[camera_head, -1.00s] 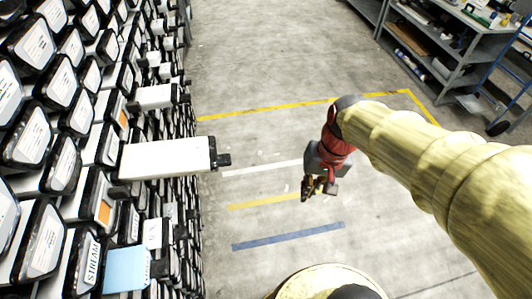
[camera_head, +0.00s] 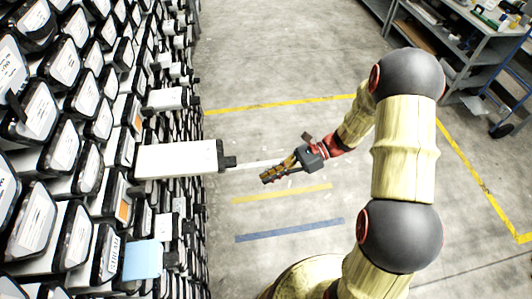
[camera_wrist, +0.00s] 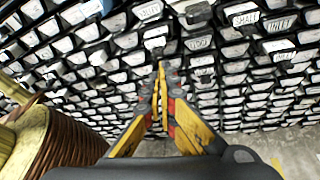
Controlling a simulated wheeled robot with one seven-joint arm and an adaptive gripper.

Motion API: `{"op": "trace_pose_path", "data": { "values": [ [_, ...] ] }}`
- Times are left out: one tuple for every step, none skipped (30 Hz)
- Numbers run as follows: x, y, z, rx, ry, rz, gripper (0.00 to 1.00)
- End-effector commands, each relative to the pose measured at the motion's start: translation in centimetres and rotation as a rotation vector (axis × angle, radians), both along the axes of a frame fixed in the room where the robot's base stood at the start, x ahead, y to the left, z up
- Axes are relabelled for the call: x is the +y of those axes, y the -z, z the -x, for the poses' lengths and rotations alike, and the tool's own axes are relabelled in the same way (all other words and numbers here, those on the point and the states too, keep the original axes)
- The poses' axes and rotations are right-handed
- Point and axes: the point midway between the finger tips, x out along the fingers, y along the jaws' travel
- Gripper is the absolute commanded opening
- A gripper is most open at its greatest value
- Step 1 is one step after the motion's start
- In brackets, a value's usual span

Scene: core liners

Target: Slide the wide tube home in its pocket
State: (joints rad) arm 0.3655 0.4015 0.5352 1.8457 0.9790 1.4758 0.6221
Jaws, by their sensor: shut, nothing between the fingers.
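The wide tube is most likely the large white one (camera_head: 178,160) that sticks far out of the rack of tubes on the left. A black cap (camera_head: 228,161) is on its outer end, and its inner end is hidden in the rack. My gripper (camera_head: 267,176) is to the right of that cap, apart from it, pointing left toward the rack. Its fingers are shut and empty. In the wrist view the gripper's fingertips (camera_wrist: 162,68) come together in front of the rack face; I cannot single out the wide tube there.
The rack (camera_head: 62,150) is densely packed with labelled tube ends. Another white tube (camera_head: 167,99) protrudes above the wide one, and a light blue piece (camera_head: 142,259) sticks out below. Open floor with a yellow line (camera_head: 280,104) lies to the right. Shelves (camera_head: 455,50) stand at the back right.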

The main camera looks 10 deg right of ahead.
Motion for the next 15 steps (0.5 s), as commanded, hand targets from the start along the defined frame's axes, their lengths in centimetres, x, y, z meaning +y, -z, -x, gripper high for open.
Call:
{"op": "trace_pose_path", "data": {
  "values": [
    [0.1,-0.2,-1.2,0.068,0.057,-0.052,0.0],
    [0.1,-0.3,-1.9,0.109,0.089,-0.085,0.0],
    [0.1,-0.7,-2.9,0.16,0.132,-0.126,0.0],
    [0.1,-1.0,-3.6,0.195,0.158,-0.155,0.0],
    [0.1,-1.2,-4.2,0.224,0.179,-0.178,0.0],
    [0.0,-1.6,-4.8,0.256,0.2,-0.206,0.0],
    [0.0,-1.8,-5.2,0.275,0.213,-0.223,0.0],
    [0.0,-2.0,-5.5,0.291,0.222,-0.237,0.0],
    [-0.1,-2.2,-5.8,0.306,0.232,-0.249,0.0],
    [0.0,-2.3,-6.0,0.315,0.236,-0.257,0.0],
    [0.0,-2.4,-6.1,0.32,0.24,-0.263,0.0],
    [0.2,-2.5,-6.2,0.325,0.243,-0.267,0.0],
    [0.4,-2.5,-6.2,0.327,0.244,-0.269,0.0],
    [0.6,-2.5,-6.2,0.328,0.243,-0.269,0.0],
    [1.0,-2.5,-6.2,0.328,0.242,-0.269,0.0]
  ]
}}
